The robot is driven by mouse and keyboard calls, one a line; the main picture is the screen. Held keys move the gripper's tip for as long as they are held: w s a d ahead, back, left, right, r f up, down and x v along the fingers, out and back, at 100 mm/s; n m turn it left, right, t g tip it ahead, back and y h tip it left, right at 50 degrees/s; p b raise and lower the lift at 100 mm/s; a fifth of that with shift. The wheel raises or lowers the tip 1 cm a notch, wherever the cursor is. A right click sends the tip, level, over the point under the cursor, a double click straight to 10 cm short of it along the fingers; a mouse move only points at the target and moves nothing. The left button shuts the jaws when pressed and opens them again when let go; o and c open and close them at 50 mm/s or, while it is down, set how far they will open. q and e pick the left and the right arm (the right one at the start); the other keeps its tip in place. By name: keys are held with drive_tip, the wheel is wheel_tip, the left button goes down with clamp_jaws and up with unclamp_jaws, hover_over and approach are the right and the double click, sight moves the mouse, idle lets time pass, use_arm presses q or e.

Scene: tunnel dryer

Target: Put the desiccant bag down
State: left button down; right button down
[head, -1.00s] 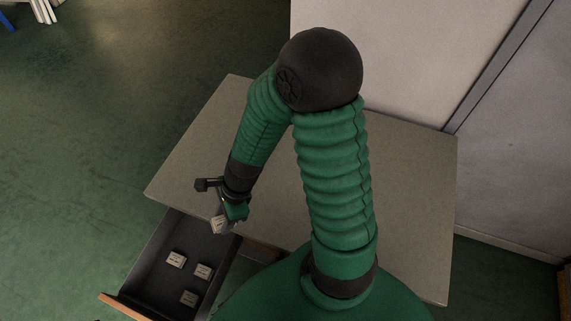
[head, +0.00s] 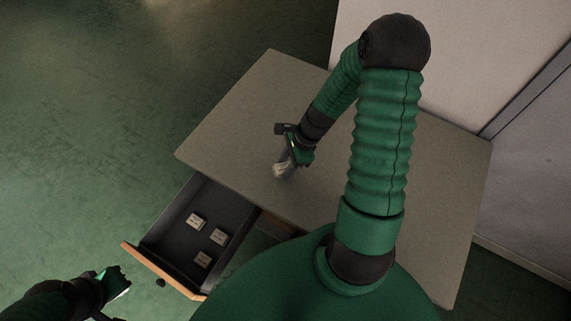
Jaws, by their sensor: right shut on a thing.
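A small pale desiccant bag (head: 281,170) is held in my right gripper (head: 287,160), which is shut on it over the grey tabletop (head: 240,120), near the edge above the drawer. I cannot tell whether the bag touches the tabletop. Several similar pale bags, one of them here (head: 196,222), lie in the open drawer (head: 170,236). My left gripper (head: 122,284) is at the lower left, outside the drawer front; its jaws are too unclear to read.
The drawer sticks out from the table toward the lower left, with a wooden front (head: 163,272) and a dark knob. A pale wall (head: 455,65) stands behind the table. Much of the tabletop is bare. Green floor lies open at left.

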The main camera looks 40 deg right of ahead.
drive_tip(key=shift+f, duration=0.15)
drive_tip(key=c, duration=1.2)
unclamp_jaws()
drive_tip(key=shift+d, duration=0.2)
drive_tip(key=o, duration=0.3)
drive_tip(key=shift+s+d, duration=0.1)
use_arm(q)
drive_tip(key=shift+d, duration=0.4)
drive_tip(key=shift+a, duration=0.1)
